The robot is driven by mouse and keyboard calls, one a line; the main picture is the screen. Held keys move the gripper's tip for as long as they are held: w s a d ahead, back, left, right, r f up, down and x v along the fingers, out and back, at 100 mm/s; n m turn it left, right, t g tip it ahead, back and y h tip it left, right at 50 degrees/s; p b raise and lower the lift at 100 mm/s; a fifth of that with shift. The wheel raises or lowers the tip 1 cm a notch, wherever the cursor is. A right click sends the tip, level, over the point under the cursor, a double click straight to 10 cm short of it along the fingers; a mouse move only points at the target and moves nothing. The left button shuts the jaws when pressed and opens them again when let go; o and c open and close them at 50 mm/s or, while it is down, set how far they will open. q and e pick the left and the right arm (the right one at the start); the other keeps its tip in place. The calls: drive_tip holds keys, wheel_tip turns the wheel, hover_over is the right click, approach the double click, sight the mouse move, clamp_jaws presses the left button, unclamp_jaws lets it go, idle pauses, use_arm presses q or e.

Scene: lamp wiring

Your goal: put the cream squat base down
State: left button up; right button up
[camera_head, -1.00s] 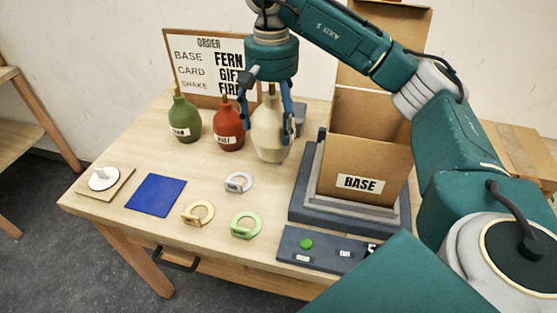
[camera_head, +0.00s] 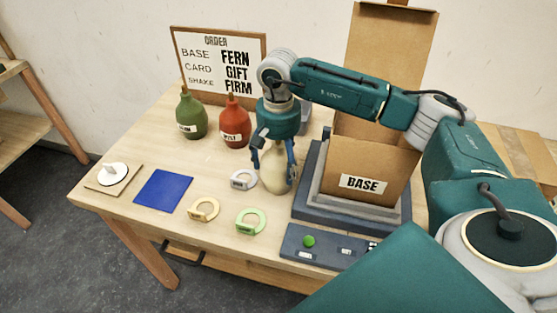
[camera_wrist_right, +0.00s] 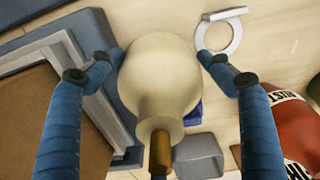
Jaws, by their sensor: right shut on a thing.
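The cream squat base (camera_head: 276,180) is a round bottle with a brass-coloured neck tip, seen clearly in the right wrist view (camera_wrist_right: 158,80). My right gripper (camera_head: 273,170) is shut on it, with a blue finger on each side of its body. The base is upright over the table, between the white ring and the scale with the box. I cannot tell whether its underside touches the table. In the right wrist view, the fingers (camera_wrist_right: 163,62) flank its widest part. My left gripper is not in view.
The carton marked BASE (camera_head: 365,160) stands on a dark scale (camera_head: 305,212) close on the right. The white ring (camera_head: 243,180) is close on the left. Yellow (camera_head: 204,209) and green (camera_head: 250,222) rings lie in front. Green (camera_head: 191,116) and red (camera_head: 235,125) bottles stand behind.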

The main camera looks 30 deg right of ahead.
drive_tip(key=o, duration=1.2)
